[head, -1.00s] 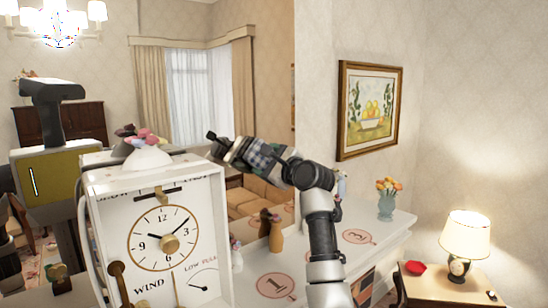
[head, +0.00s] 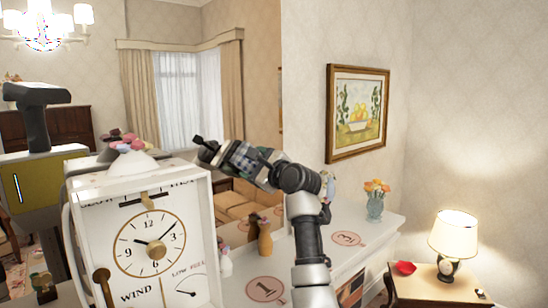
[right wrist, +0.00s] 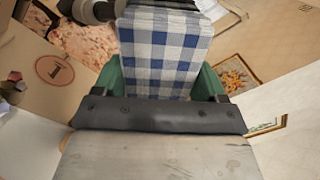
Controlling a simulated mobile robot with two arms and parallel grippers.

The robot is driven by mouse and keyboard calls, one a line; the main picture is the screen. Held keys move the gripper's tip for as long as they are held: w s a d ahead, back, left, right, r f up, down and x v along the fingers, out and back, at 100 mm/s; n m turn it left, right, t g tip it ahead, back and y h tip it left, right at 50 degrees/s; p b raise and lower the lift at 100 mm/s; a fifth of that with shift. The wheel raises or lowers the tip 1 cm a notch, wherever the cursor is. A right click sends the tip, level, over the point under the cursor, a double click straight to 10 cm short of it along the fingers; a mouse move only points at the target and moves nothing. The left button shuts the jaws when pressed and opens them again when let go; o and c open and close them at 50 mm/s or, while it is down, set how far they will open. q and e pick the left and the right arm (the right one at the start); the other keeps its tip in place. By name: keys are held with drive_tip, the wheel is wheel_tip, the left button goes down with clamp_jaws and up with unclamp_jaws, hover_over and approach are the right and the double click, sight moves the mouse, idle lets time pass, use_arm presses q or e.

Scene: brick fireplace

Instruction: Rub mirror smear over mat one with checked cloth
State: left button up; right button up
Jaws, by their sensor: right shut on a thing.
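My right gripper (head: 240,158) is shut on the checked cloth (head: 247,161). It is raised above the white mantel shelf, in front of what looks like a mirror (head: 262,100). In the right wrist view the blue-and-white checked cloth (right wrist: 165,45) sits between green fingers. I cannot tell whether the cloth touches the glass. I make out no smear; the cloth and arm may hide it. Mat one (head: 266,290) is a round pink-rimmed mat marked 1, low on the shelf. It also shows in the right wrist view (right wrist: 54,70). My left gripper is not in view.
A large white clock (head: 150,240) stands left of mat one. Mat three (head: 346,239) and a flower vase (head: 375,205) are farther right. A lamp (head: 453,240) stands on a side table beyond the shelf.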

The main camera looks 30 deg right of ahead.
sight(222, 170)
drive_tip(key=shift+s+a+f, duration=0.1)
drive_tip(key=shift+s+a, duration=0.1)
drive_tip(key=shift+a, duration=1.2)
drive_tip(key=shift+s+a+f, duration=0.1)
drive_tip(key=shift+s+a, duration=0.05)
drive_tip(key=shift+a, duration=1.25)
drive_tip(key=shift+s+a, duration=0.2)
drive_tip(key=shift+a, duration=1.2)
drive_tip(key=shift+d, duration=0.15)
drive_tip(key=shift+s+d+f, duration=0.1)
drive_tip(key=shift+s+f, duration=0.05)
drive_tip(key=shift+s, duration=0.75)
drive_tip(key=shift+s+d+f, duration=0.1)
drive_tip(key=shift+s+f, duration=0.05)
drive_tip(key=shift+s, duration=0.75)
drive_tip(key=shift+s+d+f, duration=0.1)
drive_tip(key=shift+s+f, duration=0.05)
drive_tip(key=shift+s, duration=0.75)
drive_tip(key=s, duration=0.2)
drive_tip(key=shift+s+d+f, duration=0.15)
drive_tip(key=shift+s, duration=0.25)
